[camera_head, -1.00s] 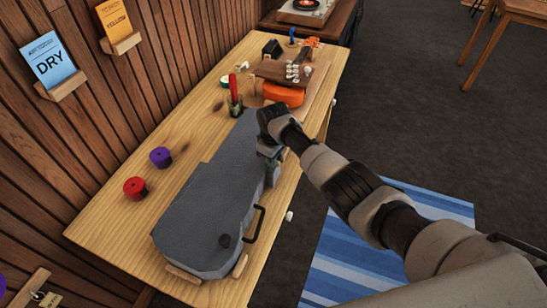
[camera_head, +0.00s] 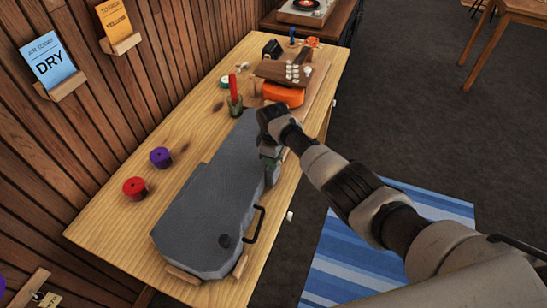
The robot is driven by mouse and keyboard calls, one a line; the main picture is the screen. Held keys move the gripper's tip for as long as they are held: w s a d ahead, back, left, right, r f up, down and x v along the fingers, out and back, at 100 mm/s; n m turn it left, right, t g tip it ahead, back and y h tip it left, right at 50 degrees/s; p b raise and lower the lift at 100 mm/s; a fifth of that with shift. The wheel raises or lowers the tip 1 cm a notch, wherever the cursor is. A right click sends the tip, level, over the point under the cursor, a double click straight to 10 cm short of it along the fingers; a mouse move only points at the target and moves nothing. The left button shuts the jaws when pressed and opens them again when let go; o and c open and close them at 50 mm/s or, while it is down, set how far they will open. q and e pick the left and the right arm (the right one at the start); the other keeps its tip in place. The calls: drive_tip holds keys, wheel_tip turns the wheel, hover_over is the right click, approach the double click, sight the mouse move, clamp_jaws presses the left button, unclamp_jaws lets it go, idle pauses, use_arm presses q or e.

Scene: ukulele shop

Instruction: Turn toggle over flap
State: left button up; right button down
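A grey ukulele case (camera_head: 205,208) lies closed on the wooden table, its narrow end pointing away from me. A small dark round piece (camera_head: 224,241) sits on its near right part, beside the black handle (camera_head: 254,224); I cannot tell whether it is the toggle. No flap can be made out. My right gripper (camera_head: 270,170) points down at the right side of the case's narrow part. My own wrist hides the fingertips and whatever is between them, so I cannot tell whether it is open or touching the case. My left gripper is not in view.
On the table (camera_head: 108,226) stand a red roll (camera_head: 134,187), a purple roll (camera_head: 160,157) and a green holder with a red stick (camera_head: 234,97). An orange ukulele body (camera_head: 283,94) lies farther back. A wooden wall borders the left; a blue striped rug (camera_head: 350,265) lies right.

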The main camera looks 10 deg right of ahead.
drive_tip(key=c, duration=1)
unclamp_jaws()
drive_tip(key=shift+c, duration=0.2)
drive_tip(key=shift+r, duration=0.1)
wheel_tip(320, 180, up, 11)
drive_tip(key=shift+f, duration=0.2)
